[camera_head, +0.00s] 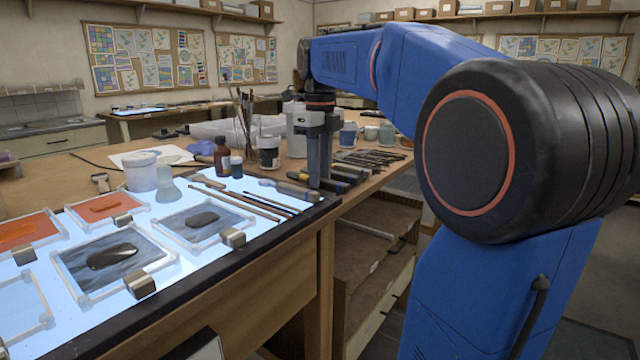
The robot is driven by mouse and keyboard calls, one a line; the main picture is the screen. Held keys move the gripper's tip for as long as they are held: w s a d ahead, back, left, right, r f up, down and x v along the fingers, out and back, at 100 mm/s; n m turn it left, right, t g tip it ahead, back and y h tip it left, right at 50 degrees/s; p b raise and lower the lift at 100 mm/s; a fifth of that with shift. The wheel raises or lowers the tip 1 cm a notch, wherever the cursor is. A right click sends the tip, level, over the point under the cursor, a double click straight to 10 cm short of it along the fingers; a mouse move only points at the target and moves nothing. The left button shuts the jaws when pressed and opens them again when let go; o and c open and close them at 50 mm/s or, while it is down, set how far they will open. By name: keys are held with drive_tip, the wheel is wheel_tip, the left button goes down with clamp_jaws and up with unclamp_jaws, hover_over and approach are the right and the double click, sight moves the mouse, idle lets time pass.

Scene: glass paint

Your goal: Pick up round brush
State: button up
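Several brushes lie on the lit table; I cannot tell which is the round brush. A thicker tool with a pale tan end (298,191) lies at the lit table's right corner. My gripper (319,184) points down over that corner, its fingertips low beside the thicker tool and dark-handled tools (342,175). The fingers look close together. I see them nearly edge-on, so their gap and anything between them are hidden.
Glass panes with painted patches (112,258) lie on the light table (190,285), with metal blocks at their edges. A brown bottle (222,158), a white jar (141,172) and a pot of upright brushes (268,152) stand behind. More tools (372,158) lie to the right.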

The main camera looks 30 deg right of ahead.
clamp_jaws()
wheel_tip(320, 180, up, 10)
idle(0.6)
